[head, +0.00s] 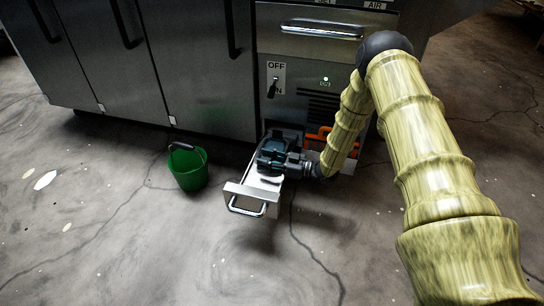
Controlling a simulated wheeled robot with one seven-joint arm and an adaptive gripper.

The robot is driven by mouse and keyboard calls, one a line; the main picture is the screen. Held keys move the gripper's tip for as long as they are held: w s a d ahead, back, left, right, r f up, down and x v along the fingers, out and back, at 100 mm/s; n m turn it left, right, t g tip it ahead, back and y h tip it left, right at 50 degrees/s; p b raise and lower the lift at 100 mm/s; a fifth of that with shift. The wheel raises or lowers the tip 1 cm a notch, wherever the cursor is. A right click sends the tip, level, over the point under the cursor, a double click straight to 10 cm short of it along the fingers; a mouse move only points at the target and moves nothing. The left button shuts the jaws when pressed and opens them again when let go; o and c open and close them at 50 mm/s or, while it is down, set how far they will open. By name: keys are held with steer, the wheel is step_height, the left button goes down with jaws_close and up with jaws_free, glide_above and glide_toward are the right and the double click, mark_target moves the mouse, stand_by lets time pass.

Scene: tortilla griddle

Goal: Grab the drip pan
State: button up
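The drip pan (236,189) is a pale metal drawer-like pan with a bar handle (248,209) on its front. It sticks out from the bottom of the metal griddle unit, low over the floor. My gripper (267,170) is over the pan, behind its front wall and handle. The dark gripper body hides much of the pan's inside. The fingertips are small and dark here, so I cannot tell whether they are open or touch the pan.
A green bucket (188,170) stands on the floor left of the pan. An orange object (318,137) sits in the lower opening right of my gripper. Grey cabinets (190,60) line the back. The cracked concrete floor (150,250) in front is mostly clear, with small pale scraps.

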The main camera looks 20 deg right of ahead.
jaws_close()
steer(key=shift+r, duration=0.1)
stand_by(0.3)
